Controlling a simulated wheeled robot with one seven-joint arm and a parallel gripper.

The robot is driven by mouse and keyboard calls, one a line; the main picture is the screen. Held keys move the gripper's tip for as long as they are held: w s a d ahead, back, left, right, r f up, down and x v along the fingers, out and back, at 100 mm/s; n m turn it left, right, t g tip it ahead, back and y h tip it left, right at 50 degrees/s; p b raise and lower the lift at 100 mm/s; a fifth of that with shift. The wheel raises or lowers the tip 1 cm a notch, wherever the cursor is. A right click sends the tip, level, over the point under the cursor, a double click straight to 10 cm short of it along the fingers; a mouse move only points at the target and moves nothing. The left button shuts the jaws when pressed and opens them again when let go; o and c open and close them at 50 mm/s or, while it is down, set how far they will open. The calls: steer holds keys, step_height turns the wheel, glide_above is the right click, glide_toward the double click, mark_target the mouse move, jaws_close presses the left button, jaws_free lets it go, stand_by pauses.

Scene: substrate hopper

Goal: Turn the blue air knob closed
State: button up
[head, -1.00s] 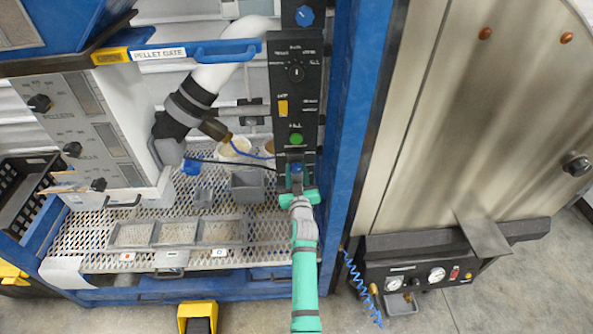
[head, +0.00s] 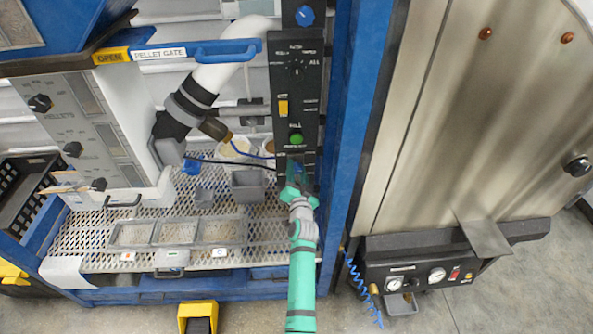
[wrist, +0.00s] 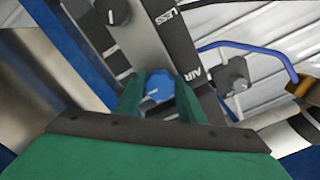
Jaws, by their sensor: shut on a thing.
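The blue air knob (wrist: 158,86) is on the dark control panel (wrist: 150,35), beside the printed words AIR and LESS in the wrist view. My green gripper (wrist: 160,98) is shut on the knob, with one finger on each side of it. A white mark shows on the knob's face. In the head view, my gripper (head: 297,180) is at the bottom of the panel (head: 286,85) and hides most of the knob. Another blue knob (head: 305,16) is at the top of the panel, apart from my gripper.
A green button (head: 296,139) and a yellow switch (head: 283,107) are higher on the panel. A blue upright post (head: 345,120) stands close to the right. A grey bin (head: 247,186) and a mesh shelf (head: 85,235) are to the left.

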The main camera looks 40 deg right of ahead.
steer(key=m, duration=0.3)
steer(key=shift+w+a+m, duration=0.1)
steer(key=shift+a+m, duration=0.05)
steer(key=shift+m, duration=2.45)
steer(key=o, duration=1)
steer(key=shift+o, duration=0.2)
steer(key=shift+s, duration=0.3)
steer(key=v, duration=1)
steer(key=shift+s, duration=0.15)
